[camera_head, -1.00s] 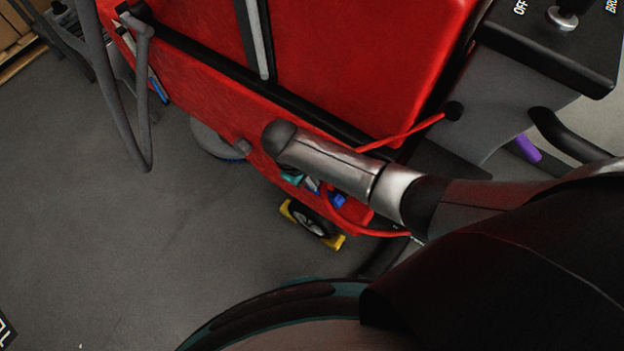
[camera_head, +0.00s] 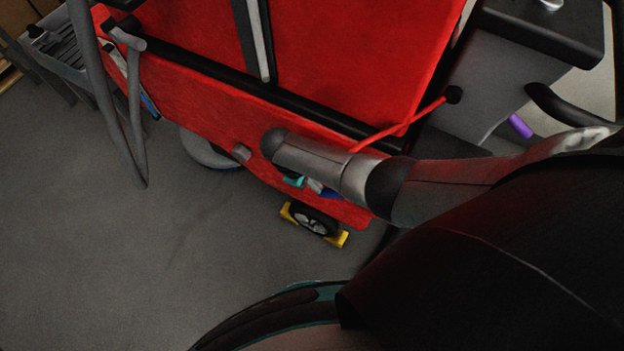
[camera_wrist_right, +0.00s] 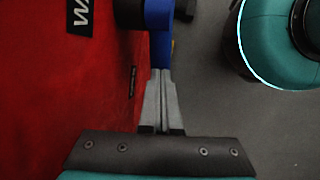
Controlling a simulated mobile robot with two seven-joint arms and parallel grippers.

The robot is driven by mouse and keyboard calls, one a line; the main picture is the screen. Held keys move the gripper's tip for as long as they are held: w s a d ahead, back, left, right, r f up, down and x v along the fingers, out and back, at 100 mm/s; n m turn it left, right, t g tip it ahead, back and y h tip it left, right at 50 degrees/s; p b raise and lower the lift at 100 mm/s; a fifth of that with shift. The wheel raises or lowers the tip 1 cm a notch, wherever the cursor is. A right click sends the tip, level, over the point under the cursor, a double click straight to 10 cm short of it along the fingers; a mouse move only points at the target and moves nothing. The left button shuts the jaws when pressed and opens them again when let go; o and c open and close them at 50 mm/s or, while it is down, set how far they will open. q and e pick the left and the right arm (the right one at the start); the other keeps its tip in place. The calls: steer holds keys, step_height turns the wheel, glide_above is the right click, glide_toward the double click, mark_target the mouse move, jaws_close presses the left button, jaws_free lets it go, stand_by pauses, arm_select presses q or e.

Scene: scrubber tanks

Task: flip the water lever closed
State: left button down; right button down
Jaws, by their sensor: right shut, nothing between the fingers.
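The red machine body (camera_head: 200,90) fills the left of the right wrist view, with a black label (camera_wrist_right: 81,15) reading partly "WA". A blue part (camera_wrist_right: 160,45), likely the water lever, stands out from the red side beside a dark round knob-like piece (camera_wrist_right: 129,13). My right gripper (camera_wrist_right: 161,75) is shut and empty, its fingertips close to the blue part's lower end. I cannot tell whether they touch. In the head view my right forearm hides most of the gripper, and a little blue (camera_head: 328,193) shows below it. My left gripper is out of view.
A wheel with a yellow bracket (camera_head: 333,233) sits under the machine's edge. A grey bent tube (camera_head: 105,110) hangs at the left. A red rod (camera_head: 400,126) crosses near my forearm. Open grey floor (camera_head: 110,260) lies at lower left.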

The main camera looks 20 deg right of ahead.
mark_target(322, 195)
steer(key=shift+x, duration=0.95)
steer(key=shift+s+d+f+b, duration=0.1)
steer(key=shift+s+f+b, duration=0.15)
steer(key=shift+f, duration=0.2)
steer(key=shift+s+f+b, duration=0.15)
steer(key=shift+f+b, duration=0.1)
steer(key=shift+f, duration=0.15)
steer(key=shift+s+d+f, duration=0.15)
steer(key=shift+s+f, duration=0.05)
steer(key=shift+f, duration=0.1)
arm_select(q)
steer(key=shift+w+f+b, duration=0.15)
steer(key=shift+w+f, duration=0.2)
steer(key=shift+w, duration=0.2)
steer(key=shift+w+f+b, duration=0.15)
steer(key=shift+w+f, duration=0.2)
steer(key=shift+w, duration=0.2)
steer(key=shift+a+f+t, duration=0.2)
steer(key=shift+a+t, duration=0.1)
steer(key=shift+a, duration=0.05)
arm_select(e)
steer(key=shift+s+d+f+g+h, duration=0.15)
steer(key=shift+s+f+g+h, duration=0.1)
steer(key=shift+g+h, duration=0.2)
